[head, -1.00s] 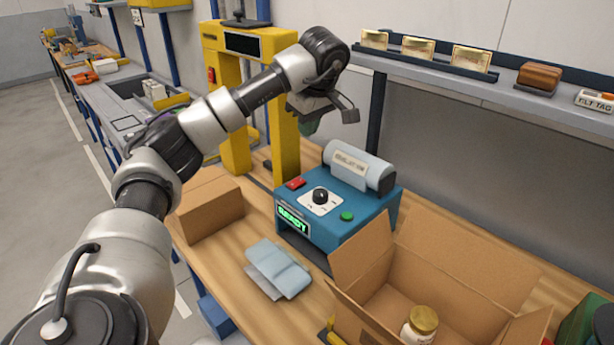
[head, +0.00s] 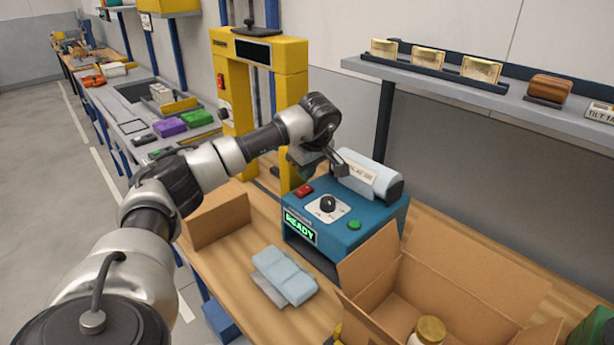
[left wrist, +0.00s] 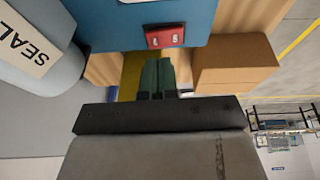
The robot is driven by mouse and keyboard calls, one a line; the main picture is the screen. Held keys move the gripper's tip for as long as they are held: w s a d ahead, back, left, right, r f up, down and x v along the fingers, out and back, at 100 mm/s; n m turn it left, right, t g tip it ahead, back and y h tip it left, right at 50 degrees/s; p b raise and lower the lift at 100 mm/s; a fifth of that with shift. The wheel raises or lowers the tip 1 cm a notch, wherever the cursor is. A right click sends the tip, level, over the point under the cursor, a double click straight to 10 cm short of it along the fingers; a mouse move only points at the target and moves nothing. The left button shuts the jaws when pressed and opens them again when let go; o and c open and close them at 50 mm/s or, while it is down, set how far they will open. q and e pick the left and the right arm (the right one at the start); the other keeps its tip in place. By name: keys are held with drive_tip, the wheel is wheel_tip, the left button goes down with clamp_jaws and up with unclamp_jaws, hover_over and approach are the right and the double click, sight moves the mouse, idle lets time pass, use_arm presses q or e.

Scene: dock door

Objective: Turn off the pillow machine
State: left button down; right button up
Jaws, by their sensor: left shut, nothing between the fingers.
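The pillow machine (head: 355,236) is a blue box on the wooden bench in the head view. Its display (head: 300,226) glows green and reads READY. A red rocker switch (head: 304,190) is on its top left corner, beside a black dial (head: 328,204) and a green button (head: 354,225). My left gripper (head: 304,174) is shut and empty, just above and behind the switch. In the left wrist view its green fingertips (left wrist: 157,64) point toward the red switch (left wrist: 164,36), with a small gap apparent. Contact cannot be told. My right gripper is out of view.
A film roll (head: 370,176) lies on the machine's back. A yellow frame (head: 232,115) stands behind left. An open carton (head: 440,285) with a jar (head: 428,332) is at right, a smaller box (head: 218,218) at left. Flat blue pillows (head: 285,275) lie in front.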

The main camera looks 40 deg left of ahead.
sight(301, 190)
use_arm(q)
drive_tip(key=shift+w+d+f, duration=0.1)
drive_tip(key=shift+w+f, duration=0.1)
drive_tip(key=shift+f, duration=1.15)
drive_tip(key=shift+f, duration=0.2)
drive_tip(key=shift+s+p, duration=0.2)
drive_tip(key=shift+p, duration=0.15)
drive_tip(key=shift+s+r, duration=0.1)
drive_tip(key=shift+s, duration=0.45)
